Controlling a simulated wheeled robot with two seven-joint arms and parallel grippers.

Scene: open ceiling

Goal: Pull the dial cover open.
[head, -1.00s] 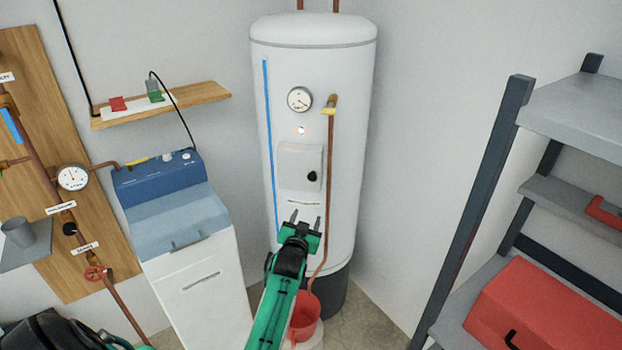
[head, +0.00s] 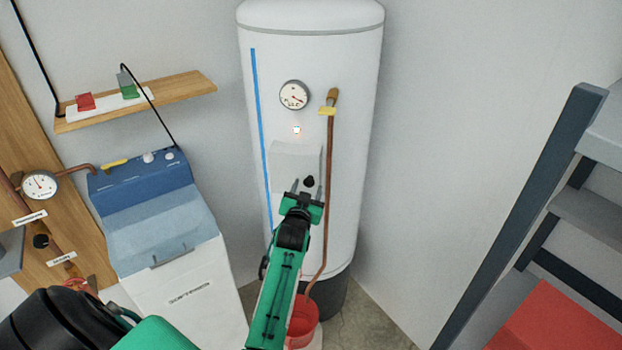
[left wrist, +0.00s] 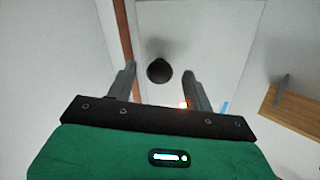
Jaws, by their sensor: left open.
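The dial cover (head: 291,158) is a white square panel on the front of the white water heater (head: 345,130). It looks shut. Its round black knob (head: 309,181) is at the lower right. My left gripper (head: 307,188) is open and empty, in front of the cover's lower part. In the left wrist view the black knob (left wrist: 160,71) appears between the two fingertips, and the white cover (left wrist: 215,45) spreads behind it. I cannot tell whether the fingers touch the knob or the cover. The dial behind the cover is hidden. My right gripper is out of view.
A copper pipe (head: 329,190) runs down just right of the cover into a red bucket (head: 301,325). A round gauge (head: 294,95) sits above. A blue and white appliance (head: 160,240) stands left, a dark-framed shelf (head: 520,215) right.

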